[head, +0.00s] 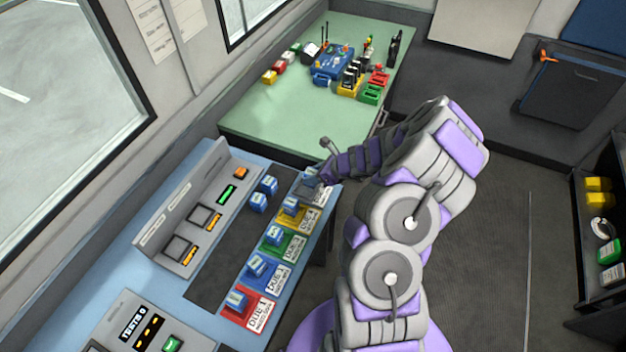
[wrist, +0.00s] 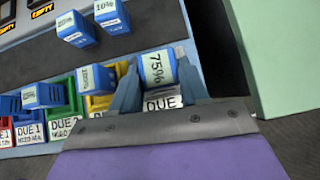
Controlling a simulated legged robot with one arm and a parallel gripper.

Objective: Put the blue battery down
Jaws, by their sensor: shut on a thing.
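My gripper (wrist: 157,61) is shut on a blue battery (wrist: 157,69) with a pale label reading 75%, with one finger on each side of it. The battery is over or in the bin at the end of the row, whose white DUE label (wrist: 162,102) shows just below it. I cannot tell whether the battery touches the bin's floor. In the head view my gripper (head: 314,187) is at the far end of the bin row and largely hides the held battery.
Red (head: 246,314), blue (head: 272,278), green (head: 284,247) and yellow (head: 298,219) bins hold blue batteries beside the held one. Two loose batteries (head: 258,203) stand on the dark mat. A control panel (head: 190,225) is behind. A green table (head: 270,115) holds equipment beyond.

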